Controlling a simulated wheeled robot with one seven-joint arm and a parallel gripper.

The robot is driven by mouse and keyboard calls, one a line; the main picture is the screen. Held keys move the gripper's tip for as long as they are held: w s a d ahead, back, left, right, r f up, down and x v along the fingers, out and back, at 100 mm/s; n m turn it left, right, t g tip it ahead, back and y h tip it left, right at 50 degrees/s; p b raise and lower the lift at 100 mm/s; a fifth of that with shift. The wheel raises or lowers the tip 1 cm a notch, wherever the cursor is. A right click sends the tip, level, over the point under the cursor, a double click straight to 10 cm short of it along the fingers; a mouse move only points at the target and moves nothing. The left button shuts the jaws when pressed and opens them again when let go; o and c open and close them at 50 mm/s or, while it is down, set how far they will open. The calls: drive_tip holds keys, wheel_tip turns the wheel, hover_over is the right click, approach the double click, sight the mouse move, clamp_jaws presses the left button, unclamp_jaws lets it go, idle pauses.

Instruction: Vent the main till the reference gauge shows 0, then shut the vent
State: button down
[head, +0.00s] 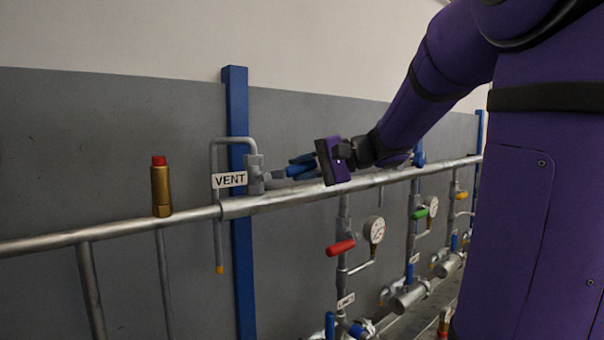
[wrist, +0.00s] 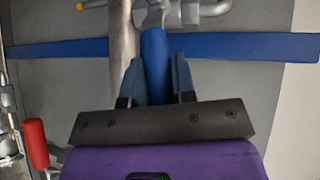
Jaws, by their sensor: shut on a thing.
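The vent valve (head: 255,174) stands on top of the grey main pipe (head: 290,196) beside a white VENT label (head: 229,181). Its blue lever handle (head: 297,171) points right, along the pipe, in the head view. My gripper (head: 302,168) is shut on this handle; the wrist view shows the blue handle (wrist: 155,60) between both fingers (wrist: 158,85). A bent grey vent tube runs from the valve down to a yellow tip (head: 219,269). Round gauges (head: 375,230) and (head: 431,199) sit below the main; which one is the reference gauge, and their readings, I cannot tell.
A brass fitting with a red cap (head: 161,187) stands on the main at left. Below the main hang branches with a red handle (head: 341,247) and a green handle (head: 420,213). A blue post (head: 237,100) rises behind the vent.

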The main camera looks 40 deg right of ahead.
drive_tip(key=r+n+h, duration=0.1)
drive_tip(key=a+r+n+g+h, duration=0.1)
drive_tip(key=r+h, duration=0.1)
drive_tip(key=shift+a, duration=0.1)
drive_tip(key=a+r+n+h, duration=0.1)
drive_tip(key=h, duration=0.1)
drive_tip(key=a+r+n+h, duration=0.1)
drive_tip(key=shift+s+a+r+h, duration=0.1)
drive_tip(key=shift+r+h, duration=0.1)
drive_tip(key=shift+h, duration=0.2)
drive_tip(key=shift+a+r+n+g+h, duration=0.1)
drive_tip(key=shift+a+r+n+h, duration=0.1)
drive_tip(key=shift+a+n+h, duration=0.5)
drive_tip(key=shift+a+r+n+g+h, duration=0.1)
drive_tip(key=shift+a+r+n+h, duration=0.2)
drive_tip(key=shift+a+h, duration=0.65)
drive_tip(key=shift+a+r+n+g+h, duration=0.1)
drive_tip(key=shift+a+n+h, duration=0.5)
drive_tip(key=shift+h, duration=0.45)
drive_tip(key=c, duration=0.9)
unclamp_jaws()
drive_tip(key=shift+c, duration=0.2)
drive_tip(key=shift+s, duration=0.1)
drive_tip(key=v, duration=1)
drive_tip(key=shift+s+r, duration=0.25)
drive_tip(key=shift+s, duration=0.05)
